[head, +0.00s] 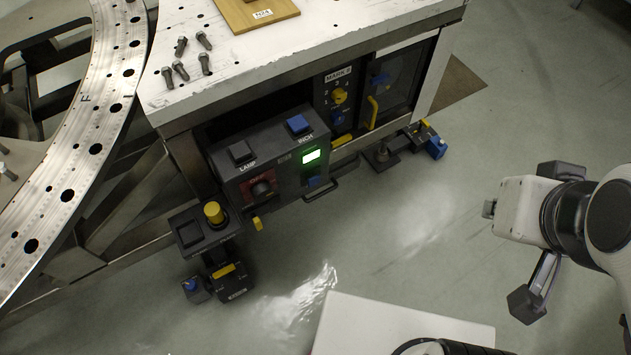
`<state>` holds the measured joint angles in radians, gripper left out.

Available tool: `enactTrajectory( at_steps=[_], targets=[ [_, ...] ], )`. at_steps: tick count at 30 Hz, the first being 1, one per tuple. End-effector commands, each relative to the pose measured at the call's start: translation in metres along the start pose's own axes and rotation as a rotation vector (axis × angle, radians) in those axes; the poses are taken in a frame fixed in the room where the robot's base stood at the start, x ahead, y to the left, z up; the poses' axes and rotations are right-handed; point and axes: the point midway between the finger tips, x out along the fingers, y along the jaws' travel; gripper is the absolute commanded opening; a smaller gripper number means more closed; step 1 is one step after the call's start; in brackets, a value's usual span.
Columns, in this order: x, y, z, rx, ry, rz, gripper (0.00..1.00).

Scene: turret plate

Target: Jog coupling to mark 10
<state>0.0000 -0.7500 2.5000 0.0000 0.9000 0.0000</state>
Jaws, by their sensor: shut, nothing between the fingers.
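The large steel ring (96,148) curves along the left edge, with holes, a fine scale and an "F" and what looks like "11" on it. I cannot make out a coupling or a mark 10. The control box (240,165) on the bench front has a blue INCH button (298,124), a black LAMP button (240,152), a lit green window (311,156) and a dark knob (262,188) on a red plate marked OFF. My gripper (525,304) hangs at the right over open floor, shut and empty, well away from the box. Its fingers show only as a dark block.
The white bench top (240,62) holds several bolts (181,47) and a wooden board (256,12). A MARK panel with a yellow knob (340,96) sits under its edge. The floor between bench and arm is clear.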

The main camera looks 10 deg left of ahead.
Motion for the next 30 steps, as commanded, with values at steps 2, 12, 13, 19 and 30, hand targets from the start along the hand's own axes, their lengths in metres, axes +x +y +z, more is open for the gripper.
enactTrajectory(
  at_steps=[2,12,13,19,30],
  targets=[
    [0.0000,0.0000,0.0000,0.000,0.000,0.000,0.00],
    [0.0000,0.0000,0.0000,0.000,0.000,0.000,0.00],
    [0.0000,0.0000,0.0000,0.000,0.000,0.000,0.00],
    [0.0000,0.0000,0.0000,0.000,0.000,0.000,0.00],
    [0.0030,-0.0067,0.0008,-0.026,-0.013,-0.014,0.00]
  ],
)
